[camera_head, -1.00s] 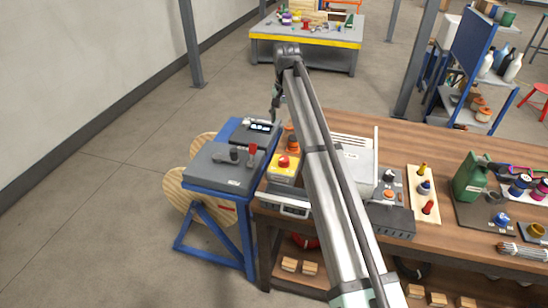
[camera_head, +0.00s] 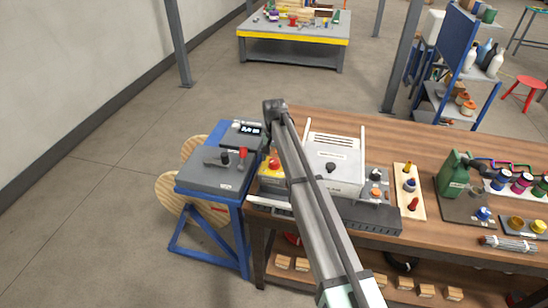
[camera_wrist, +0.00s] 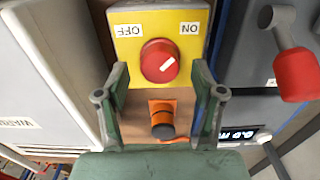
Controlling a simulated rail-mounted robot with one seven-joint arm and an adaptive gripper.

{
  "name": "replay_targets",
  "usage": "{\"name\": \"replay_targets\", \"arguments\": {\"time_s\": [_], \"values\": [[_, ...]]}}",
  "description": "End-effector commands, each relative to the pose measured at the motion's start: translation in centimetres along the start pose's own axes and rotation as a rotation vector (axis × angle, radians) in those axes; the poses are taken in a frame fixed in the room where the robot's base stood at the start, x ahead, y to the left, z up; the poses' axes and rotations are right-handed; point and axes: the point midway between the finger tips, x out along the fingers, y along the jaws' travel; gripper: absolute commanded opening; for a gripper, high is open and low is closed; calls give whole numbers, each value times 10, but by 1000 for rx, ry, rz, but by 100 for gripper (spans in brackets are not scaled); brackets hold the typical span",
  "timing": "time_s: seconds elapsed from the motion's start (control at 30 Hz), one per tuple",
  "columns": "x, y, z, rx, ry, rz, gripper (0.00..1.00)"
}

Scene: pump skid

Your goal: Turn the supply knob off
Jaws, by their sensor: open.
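The supply knob is a round red knob (camera_wrist: 158,61) with a white mark, on a yellow box (camera_wrist: 128,45) labelled OFF and ON. The labels appear upside down in the wrist view, and the mark slants toward ON at the upper right. In the head view the red knob (camera_head: 274,163) shows just left of my arm. My gripper (camera_wrist: 160,84) is open and empty, its green fingers on either side of the knob's lower part in the picture. I cannot tell how far above the knob the fingertips are. In the head view my arm hides most of the gripper.
An orange-based dark knob (camera_wrist: 162,120) lies between my fingers in the wrist view. A red-handled lever (camera_wrist: 296,72) on a grey panel stands close at right, and a white box (camera_wrist: 45,70) at left. The blue stand (camera_head: 205,190) adjoins the workbench (camera_head: 300,108).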

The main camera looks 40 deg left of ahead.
Motion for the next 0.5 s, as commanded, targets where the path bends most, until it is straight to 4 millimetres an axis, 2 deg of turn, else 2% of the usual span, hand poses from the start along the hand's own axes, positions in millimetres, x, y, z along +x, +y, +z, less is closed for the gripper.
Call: {"name": "replay_targets", "arguments": {"time_s": [0.13,0.43,0.47,0.5], "values": [[9,0,0,0,-1,0,68],[11,0,0,0,0,0,68],[11,0,0,0,0,0,61],[11,0,0,0,0,0,47]]}}
